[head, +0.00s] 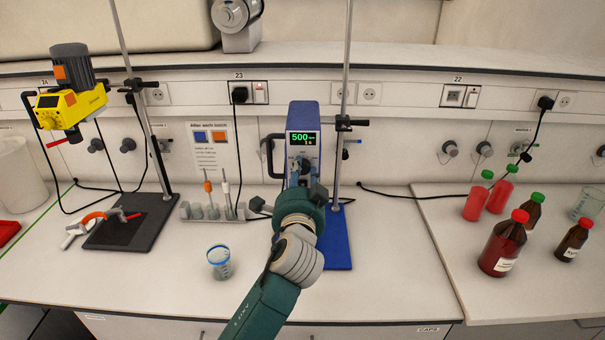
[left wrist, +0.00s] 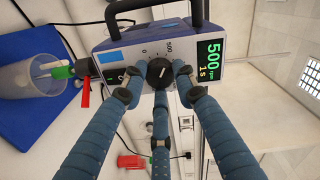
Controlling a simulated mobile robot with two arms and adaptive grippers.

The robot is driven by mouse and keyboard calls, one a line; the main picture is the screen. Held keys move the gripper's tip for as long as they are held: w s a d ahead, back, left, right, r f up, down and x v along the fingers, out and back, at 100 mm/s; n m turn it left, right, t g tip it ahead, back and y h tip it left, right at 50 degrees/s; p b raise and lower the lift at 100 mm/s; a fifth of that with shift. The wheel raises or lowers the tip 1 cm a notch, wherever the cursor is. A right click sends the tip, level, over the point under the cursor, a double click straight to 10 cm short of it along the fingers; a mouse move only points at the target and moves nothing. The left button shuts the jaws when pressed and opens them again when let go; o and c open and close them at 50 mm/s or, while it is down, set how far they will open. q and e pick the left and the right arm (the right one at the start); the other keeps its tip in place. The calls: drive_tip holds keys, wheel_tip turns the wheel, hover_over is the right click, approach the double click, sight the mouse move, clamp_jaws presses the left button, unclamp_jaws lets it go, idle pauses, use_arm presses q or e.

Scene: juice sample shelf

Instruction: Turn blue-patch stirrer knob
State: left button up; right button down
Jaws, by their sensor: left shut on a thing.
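The blue-patch stirrer (head: 304,118) is a blue and grey unit on a stand with a blue base plate (head: 338,240), at the middle of the bench. Its lit display reads 500 in green in both views. In the left wrist view its front panel shows a blue patch (left wrist: 110,57) and a black knob (left wrist: 159,72) with a white pointer line. My left gripper (head: 300,170) reaches up to the panel, its three fingers closed around the knob's rim, as the left wrist view also shows (left wrist: 159,78). My right gripper is not in view.
A yellow stirrer (head: 70,103) stands at left on a black base. A small beaker (head: 219,262) is left of my arm. A posted sign (head: 210,148) has blue and orange patches. Red-capped bottles (head: 503,243) stand at right.

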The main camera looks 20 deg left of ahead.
use_arm(q)
drive_tip(key=shift+a+r, duration=0.15)
drive_tip(key=shift+r, duration=0.2)
drive_tip(key=o, duration=0.9)
drive_tip(key=shift+w, duration=0.1)
drive_tip(key=shift+w+f, duration=0.25)
drive_tip(key=shift+f, duration=0.1)
drive_tip(key=v, duration=1.2)
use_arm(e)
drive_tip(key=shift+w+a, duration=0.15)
use_arm(q)
drive_tip(key=shift+a, duration=0.1)
